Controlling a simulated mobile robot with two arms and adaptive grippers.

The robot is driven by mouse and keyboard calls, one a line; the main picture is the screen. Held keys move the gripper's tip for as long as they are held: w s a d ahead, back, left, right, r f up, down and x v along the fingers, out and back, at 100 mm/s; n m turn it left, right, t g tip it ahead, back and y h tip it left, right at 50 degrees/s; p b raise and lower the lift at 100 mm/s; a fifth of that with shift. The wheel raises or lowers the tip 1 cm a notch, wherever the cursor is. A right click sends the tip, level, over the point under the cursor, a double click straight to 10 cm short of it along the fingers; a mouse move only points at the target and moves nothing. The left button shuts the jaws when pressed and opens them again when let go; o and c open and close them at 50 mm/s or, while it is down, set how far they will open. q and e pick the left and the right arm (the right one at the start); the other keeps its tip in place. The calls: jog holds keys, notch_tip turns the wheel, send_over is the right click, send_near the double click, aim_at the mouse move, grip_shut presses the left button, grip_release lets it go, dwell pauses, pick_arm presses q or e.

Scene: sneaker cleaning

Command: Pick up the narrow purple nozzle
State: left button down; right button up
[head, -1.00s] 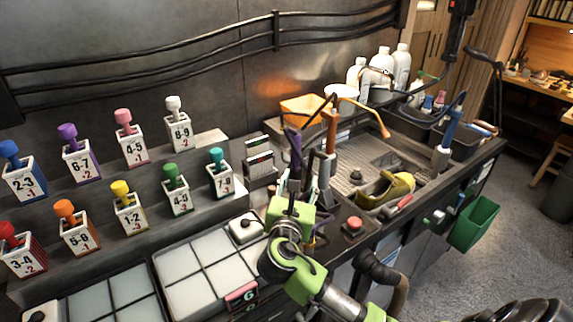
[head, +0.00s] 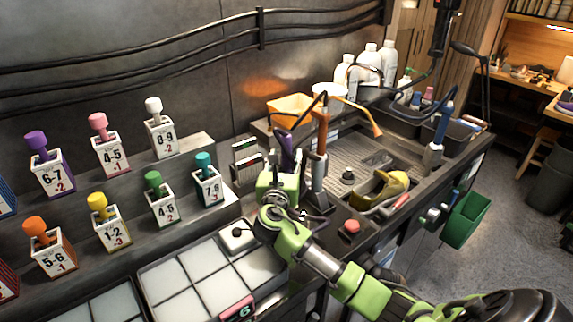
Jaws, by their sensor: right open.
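The narrow purple nozzle (head: 286,148) stands upright near the middle of the head view, left of an orange nozzle tool (head: 321,145). A dark hose arches above it. My right gripper (head: 281,167) comes in from the lower right and is open. In the picture its fingers overlap the lower part of the purple nozzle. The green gripper body hides the nozzle's lower end, so I cannot tell whether the fingers touch it. My left gripper is not in view.
A blue nozzle tool (head: 441,130) stands at the right by the sink (head: 340,160). A yellow shoe-like item (head: 381,189) and a red button (head: 349,227) lie right of my gripper. Numbered boxes with coloured tops fill the shelves at left. A white-panelled tray (head: 190,262) sits in front.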

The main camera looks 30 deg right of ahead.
aim_at(286, 152)
jog(key=x, duration=0.3)
jog(key=shift+w+d+p, duration=0.15)
jog(key=shift+w+p, duration=0.2)
jog(key=shift+w, duration=0.05)
jog(key=shift+w+d, duration=0.3)
jog(key=shift+w, duration=0.05)
grip_shut()
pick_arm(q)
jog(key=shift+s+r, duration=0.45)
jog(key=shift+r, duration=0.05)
